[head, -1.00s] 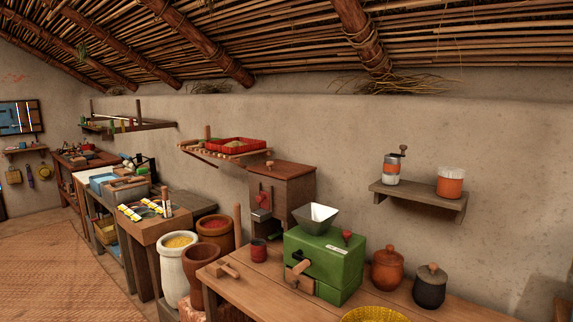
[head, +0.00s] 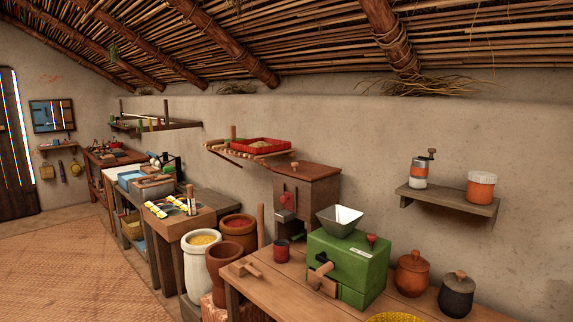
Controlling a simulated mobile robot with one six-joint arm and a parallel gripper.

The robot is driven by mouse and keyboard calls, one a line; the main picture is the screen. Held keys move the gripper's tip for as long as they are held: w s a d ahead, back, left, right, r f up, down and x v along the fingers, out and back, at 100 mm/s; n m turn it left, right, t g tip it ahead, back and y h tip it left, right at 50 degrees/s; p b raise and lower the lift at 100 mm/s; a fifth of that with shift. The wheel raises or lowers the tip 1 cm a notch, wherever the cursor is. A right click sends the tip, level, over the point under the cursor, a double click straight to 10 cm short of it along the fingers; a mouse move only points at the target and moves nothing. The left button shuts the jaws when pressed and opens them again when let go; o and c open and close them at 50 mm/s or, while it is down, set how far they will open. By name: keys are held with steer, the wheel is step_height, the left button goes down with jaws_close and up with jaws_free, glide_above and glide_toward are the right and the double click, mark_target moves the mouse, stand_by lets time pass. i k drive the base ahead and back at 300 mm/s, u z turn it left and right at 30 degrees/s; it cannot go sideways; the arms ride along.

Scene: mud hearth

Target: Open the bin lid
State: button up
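A dark brown wooden box, which looks like the bin (head: 321,197), stands against the wall behind the work table. Its flat lid (head: 315,172) lies shut on top, with a small light knob (head: 295,165) on it. A red piece and a small metal spout show on its front. The green mill hides part of its lower right side. My gripper is not in view.
A green mill (head: 362,262) with a grey hopper (head: 339,218) and a red cup (head: 282,250) stand in front of the box. Lidded pots (head: 411,274) stand right. A red tray (head: 262,147) sits on a shelf above left. The floor at left (head: 70,270) is clear.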

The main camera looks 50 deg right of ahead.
mark_target(303, 170)
steer(key=i, duration=0.85)
steer(key=z, duration=0.05)
